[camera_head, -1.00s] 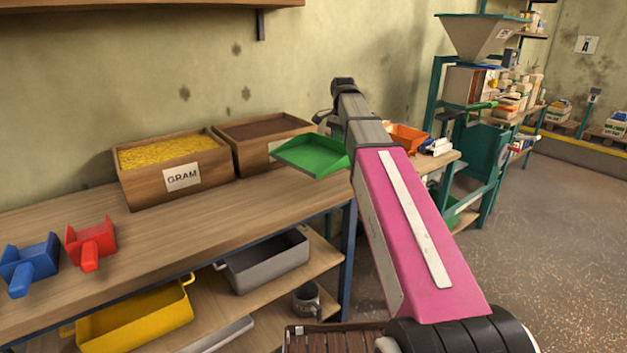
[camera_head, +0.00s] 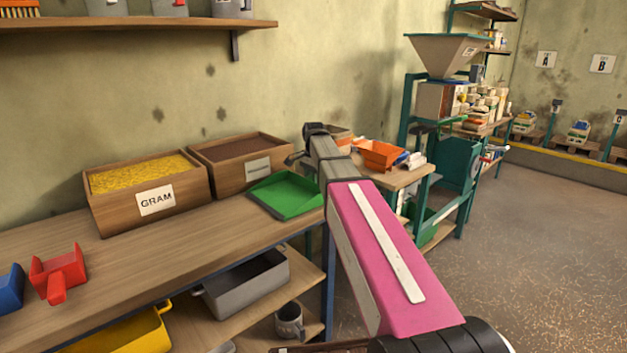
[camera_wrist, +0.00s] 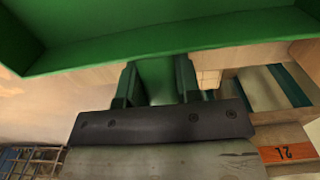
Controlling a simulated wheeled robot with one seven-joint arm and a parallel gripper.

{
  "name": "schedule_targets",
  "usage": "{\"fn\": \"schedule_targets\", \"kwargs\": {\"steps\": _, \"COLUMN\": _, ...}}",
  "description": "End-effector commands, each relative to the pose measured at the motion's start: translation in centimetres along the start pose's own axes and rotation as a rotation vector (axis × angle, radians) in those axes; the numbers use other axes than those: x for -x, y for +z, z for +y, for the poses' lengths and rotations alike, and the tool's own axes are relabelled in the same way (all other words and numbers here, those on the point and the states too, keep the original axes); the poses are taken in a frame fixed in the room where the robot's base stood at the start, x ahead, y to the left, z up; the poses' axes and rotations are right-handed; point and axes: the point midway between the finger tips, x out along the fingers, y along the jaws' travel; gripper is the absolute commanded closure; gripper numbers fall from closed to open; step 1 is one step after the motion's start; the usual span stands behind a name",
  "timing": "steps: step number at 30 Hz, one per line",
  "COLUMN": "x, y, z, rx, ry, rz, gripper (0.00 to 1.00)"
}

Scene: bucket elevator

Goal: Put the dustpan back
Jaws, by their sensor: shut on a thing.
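The green dustpan (camera_head: 287,195) shows at the right end of the wooden bench (camera_head: 170,262), just right of the brown-filled crate. Its pan looks roughly level and close to the bench top; I cannot tell whether it touches. In the wrist view the green pan (camera_wrist: 170,35) fills the top, and its handle (camera_wrist: 157,82) lies between my fingers. My gripper (camera_wrist: 157,72) is shut on that handle. In the head view my arm hides the handle and most of my gripper.
A GRAM crate (camera_head: 150,190) with yellow contents and a brown-filled crate (camera_head: 240,160) stand along the wall. A red scoop (camera_head: 60,272) lies front left. An orange scoop (camera_head: 378,154) is on the farther table beside the hopper machine (camera_head: 450,55). The bench middle is clear.

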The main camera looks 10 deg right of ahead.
Motion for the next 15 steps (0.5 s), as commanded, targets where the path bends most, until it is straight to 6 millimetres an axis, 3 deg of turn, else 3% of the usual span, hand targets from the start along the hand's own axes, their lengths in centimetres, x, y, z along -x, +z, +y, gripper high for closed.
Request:
{"fn": "schedule_targets", "kwargs": {"steps": 11, "x": -0.45, "y": 0.0, "z": 0.0, "rx": 0.0, "ry": 0.0, "rz": 0.0, "gripper": 1.0}}
{"fn": "schedule_targets", "kwargs": {"steps": 12, "x": -0.45, "y": 0.0, "z": -0.01, "rx": 0.0, "ry": 0.0, "rz": 0.0, "gripper": 0.59}}
{"fn": "schedule_targets", "kwargs": {"steps": 14, "x": -0.43, "y": -0.01, "z": -0.01, "rx": 0.0, "ry": 0.0, "rz": 0.0, "gripper": 0.43}}
{"fn": "schedule_targets", "kwargs": {"steps": 15, "x": -0.42, "y": -0.01, "z": -0.01, "rx": 0.0, "ry": 0.0, "rz": 0.0, "gripper": 0.43}}
